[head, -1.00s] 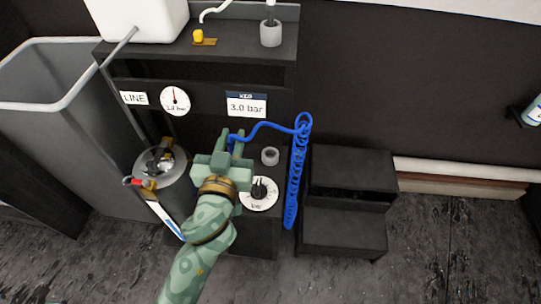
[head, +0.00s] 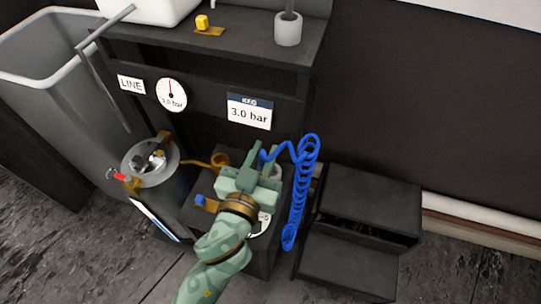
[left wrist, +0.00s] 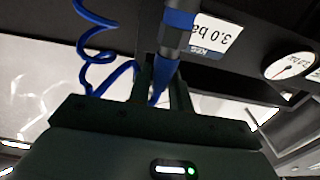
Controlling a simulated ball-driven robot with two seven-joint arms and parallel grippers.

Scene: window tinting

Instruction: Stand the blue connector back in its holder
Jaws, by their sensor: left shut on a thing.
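My left gripper (head: 259,158) is shut on the blue connector (left wrist: 178,32), a blue and dark grey cylinder between the fingers in the left wrist view. In the head view only a little blue shows at the fingertips, where the coiled blue hose (head: 301,195) runs off to the right. The holder, a small grey cup (head: 279,173), is just right of the fingers and partly hidden by the gripper. I cannot tell whether the connector touches it. My right gripper is not in view.
The cabinet carries a 3.0 bar sign (head: 249,112) and a gauge (head: 171,95). A metal cylinder (head: 150,163) with a red-tipped valve stands left. A brass bracket with a blue piece (head: 200,200) is left of my gripper. A black step stool (head: 370,205) stands right.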

